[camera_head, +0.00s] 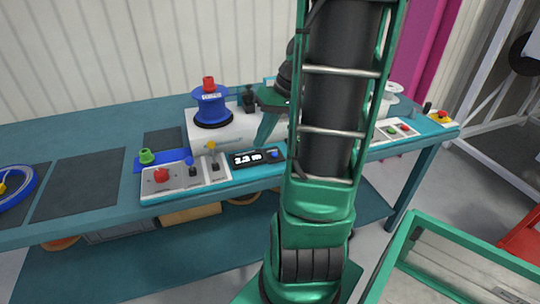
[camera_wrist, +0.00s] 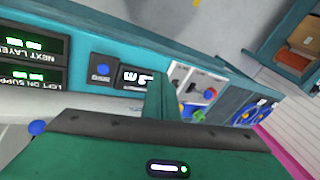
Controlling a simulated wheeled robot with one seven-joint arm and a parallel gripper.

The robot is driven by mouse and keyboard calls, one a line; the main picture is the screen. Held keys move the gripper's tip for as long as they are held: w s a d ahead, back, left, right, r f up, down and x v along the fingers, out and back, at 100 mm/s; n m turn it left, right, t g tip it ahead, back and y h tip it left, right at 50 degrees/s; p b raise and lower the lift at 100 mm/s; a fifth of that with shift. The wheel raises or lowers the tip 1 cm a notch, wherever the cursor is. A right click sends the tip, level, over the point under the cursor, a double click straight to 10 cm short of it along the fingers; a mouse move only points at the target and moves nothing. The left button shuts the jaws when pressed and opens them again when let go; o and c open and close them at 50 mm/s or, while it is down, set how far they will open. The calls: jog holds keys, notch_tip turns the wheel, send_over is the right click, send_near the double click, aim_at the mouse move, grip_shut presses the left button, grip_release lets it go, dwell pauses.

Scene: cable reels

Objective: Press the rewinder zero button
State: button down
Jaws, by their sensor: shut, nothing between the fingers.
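The rewinder's black length display (camera_head: 246,158), reading about 2.3 m, is set in the teal bench front. A small blue button (camera_head: 274,154) sits at its right end, and I take it as the zero button. In the wrist view the blue button (camera_wrist: 102,70) shows left of the display (camera_wrist: 134,78), above a small label too blurred to read. My gripper (camera_head: 264,142) is shut and empty, fingers pointing down, above and behind the display in the head view. In the wrist view my gripper (camera_wrist: 158,92) overlaps the panel beside the display, apart from the button in the picture. I cannot tell its height.
A blue spool (camera_head: 212,108) with a red top stands on the white rewinder body. A control panel (camera_head: 180,185) with a red button and black switches lies left of the display. Two more displays (camera_wrist: 35,58) show in the wrist view. A green-rimmed bin (camera_head: 400,255) stands front right.

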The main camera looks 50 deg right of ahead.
aim_at(278, 153)
jog(key=w+d+r+n+t+y, duration=0.1)
jog(key=d+t, duration=0.3)
jog(key=d, duration=0.5)
jog(key=shift+d+y, duration=0.2)
jog(key=shift+y, duration=0.1)
jog(key=shift+f, duration=4.35)
jog(key=shift+f, duration=0.1)
jog(key=shift+s+f, duration=0.15)
jog(key=shift+f, duration=0.1)
